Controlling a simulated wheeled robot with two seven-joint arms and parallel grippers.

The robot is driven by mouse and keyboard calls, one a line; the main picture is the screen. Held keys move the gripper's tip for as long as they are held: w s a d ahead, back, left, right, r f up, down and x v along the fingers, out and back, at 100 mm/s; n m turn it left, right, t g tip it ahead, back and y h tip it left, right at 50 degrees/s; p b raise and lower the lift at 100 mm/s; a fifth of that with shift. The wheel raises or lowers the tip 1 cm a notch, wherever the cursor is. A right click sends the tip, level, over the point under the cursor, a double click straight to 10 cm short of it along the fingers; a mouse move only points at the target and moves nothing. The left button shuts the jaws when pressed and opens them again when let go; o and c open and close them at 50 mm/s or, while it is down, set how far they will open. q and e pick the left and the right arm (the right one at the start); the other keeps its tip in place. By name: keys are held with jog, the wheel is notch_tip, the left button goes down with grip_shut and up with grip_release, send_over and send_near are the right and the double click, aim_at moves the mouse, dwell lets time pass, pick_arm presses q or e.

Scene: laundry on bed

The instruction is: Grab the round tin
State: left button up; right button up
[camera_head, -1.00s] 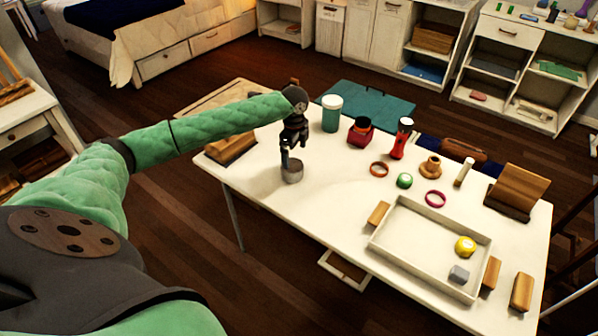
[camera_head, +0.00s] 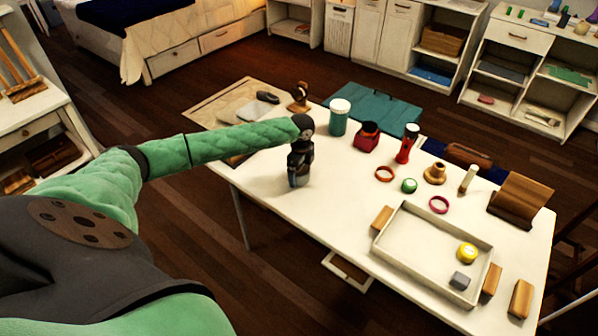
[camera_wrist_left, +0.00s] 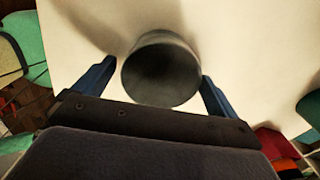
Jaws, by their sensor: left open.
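The round tin (camera_wrist_left: 160,72) is a grey, dark-topped cylinder standing on the white table. In the left wrist view it lies between the two blue fingers of my left gripper (camera_wrist_left: 157,76), with a gap to each finger. The jaws are open around it and not closed on it. In the head view my left gripper (camera_head: 299,177) points down over the tin's spot near the table's left front edge and hides most of the tin. My right gripper is not in view.
A teal-and-white jar (camera_head: 339,118), a red box (camera_head: 368,137) and a red flashlight (camera_head: 407,144) stand behind to the right. A white tray (camera_head: 384,240) holds a yellow round thing and a grey block. The tabletop around the tin is clear.

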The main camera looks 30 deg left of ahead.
pick_arm(q)
jog(key=shift+f, duration=0.2)
jog(key=shift+c, duration=0.5)
jog(key=c, duration=1)
jog(key=shift+r, duration=0.15)
